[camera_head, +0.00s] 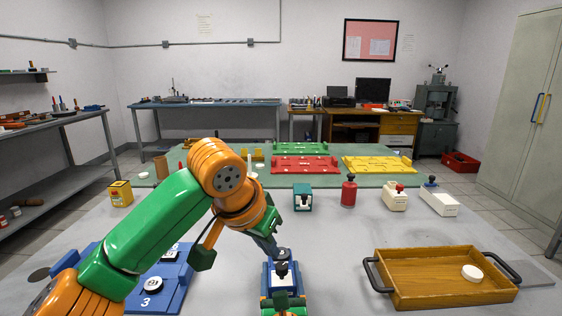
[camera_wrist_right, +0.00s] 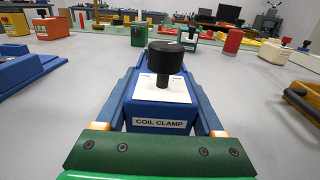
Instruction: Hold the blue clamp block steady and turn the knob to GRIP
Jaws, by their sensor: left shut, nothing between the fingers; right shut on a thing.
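The blue clamp block (camera_wrist_right: 158,117), labelled COIL CLAMP, stands upright on the grey table; in the head view (camera_head: 268,280) it is at the bottom middle. A black knob (camera_wrist_right: 165,62) rises from its white top plate (camera_wrist_right: 164,88); the plate's small markings are unreadable. My right gripper (camera_wrist_right: 163,110) is shut on the block, one blue finger along each side. My left gripper (camera_head: 274,248) points down close to the knob in the head view, shut and empty. Whether it touches the knob cannot be told; the right wrist view shows no fingers on the knob.
A wooden tray (camera_head: 400,291) with a white disc (camera_head: 472,272) is at right. A blue fixture (camera_head: 176,290) lies left, partly behind my left arm. A teal block (camera_head: 303,207), red bottle (camera_head: 348,193) and cream containers (camera_head: 395,201) stand farther back. Table between block and tray is clear.

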